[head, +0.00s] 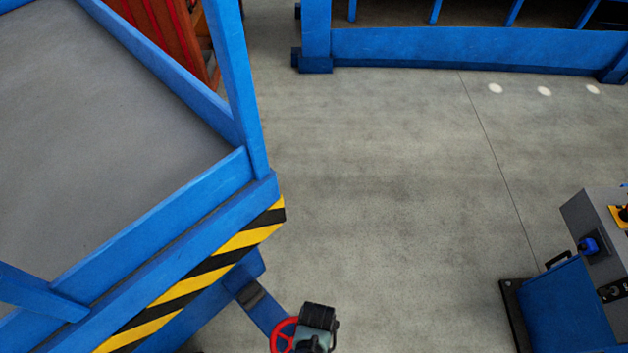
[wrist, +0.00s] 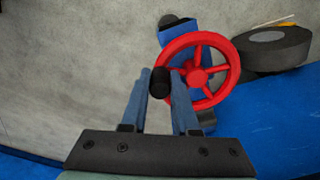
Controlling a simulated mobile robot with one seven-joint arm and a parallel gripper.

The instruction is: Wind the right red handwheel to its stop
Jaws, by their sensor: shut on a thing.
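A red handwheel (wrist: 234,72) with spokes and a red hub is at the upper right of the wrist view. A black knob (wrist: 161,84) stands at the left side of its rim. My gripper (wrist: 162,77) is shut on this knob, with one blue-grey finger on each side of it. In the head view the red handwheel (head: 274,338) shows at the bottom, just left of my dark wrist, which hides part of it. Only one handwheel is in view.
A blue frame with a yellow-black striped edge (head: 215,262) fills the left of the head view. A blue and grey control stand (head: 565,305) is at the lower right. Bare concrete floor (head: 390,190) lies between. A dark round part (wrist: 275,52) sits right of the wheel.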

